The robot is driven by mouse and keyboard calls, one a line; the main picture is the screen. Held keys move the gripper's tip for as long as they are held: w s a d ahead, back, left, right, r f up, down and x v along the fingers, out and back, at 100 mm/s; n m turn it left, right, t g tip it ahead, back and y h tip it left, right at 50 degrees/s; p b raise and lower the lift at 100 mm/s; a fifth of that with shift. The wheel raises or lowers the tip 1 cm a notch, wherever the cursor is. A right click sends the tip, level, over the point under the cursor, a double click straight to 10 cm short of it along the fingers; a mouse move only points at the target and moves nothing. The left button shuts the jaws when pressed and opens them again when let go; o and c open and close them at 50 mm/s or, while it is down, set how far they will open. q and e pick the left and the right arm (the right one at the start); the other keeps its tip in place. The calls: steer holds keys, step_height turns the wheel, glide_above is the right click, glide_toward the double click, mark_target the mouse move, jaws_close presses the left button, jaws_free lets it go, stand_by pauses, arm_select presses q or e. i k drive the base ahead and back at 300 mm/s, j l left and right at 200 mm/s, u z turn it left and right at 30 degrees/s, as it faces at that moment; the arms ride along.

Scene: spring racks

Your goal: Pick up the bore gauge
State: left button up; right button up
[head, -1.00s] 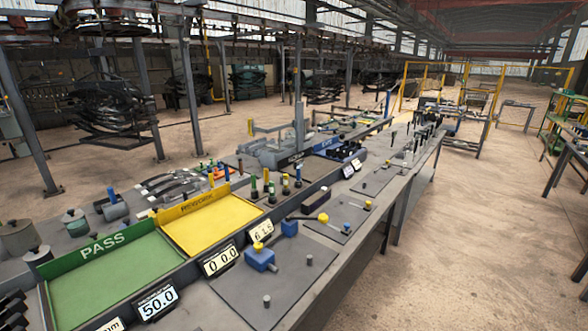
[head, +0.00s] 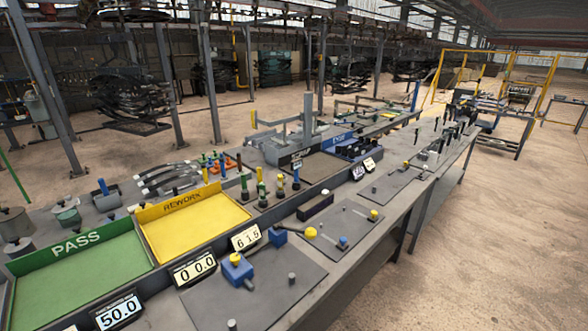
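I cannot tell for certain which thing is the bore gauge. On the front of the bench, a blue block with a yellow knob (head: 237,270) sits on a dark grey plate (head: 262,300). Behind it, a second blue block (head: 278,235) has a dark rod leading right to a yellow ball (head: 311,233). Several upright plug-like pieces with green, yellow and blue handles (head: 262,188) stand behind the displays. Neither of my grippers is in view.
A green PASS tray (head: 80,243) and a yellow REWORK tray (head: 185,203) lie at left. Number displays (head: 195,268) line their front. A dark box (head: 315,206) and small pegs stand on the bench. Open floor (head: 500,240) lies to the right.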

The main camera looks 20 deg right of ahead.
mark_target(295, 164)
steer(key=i+l+u, duration=0.15)
steer(key=l+u, duration=0.15)
steer(key=l, duration=0.65)
steer(key=i+l+u, duration=0.1)
steer(key=l+u, duration=0.2)
steer(key=l, duration=0.65)
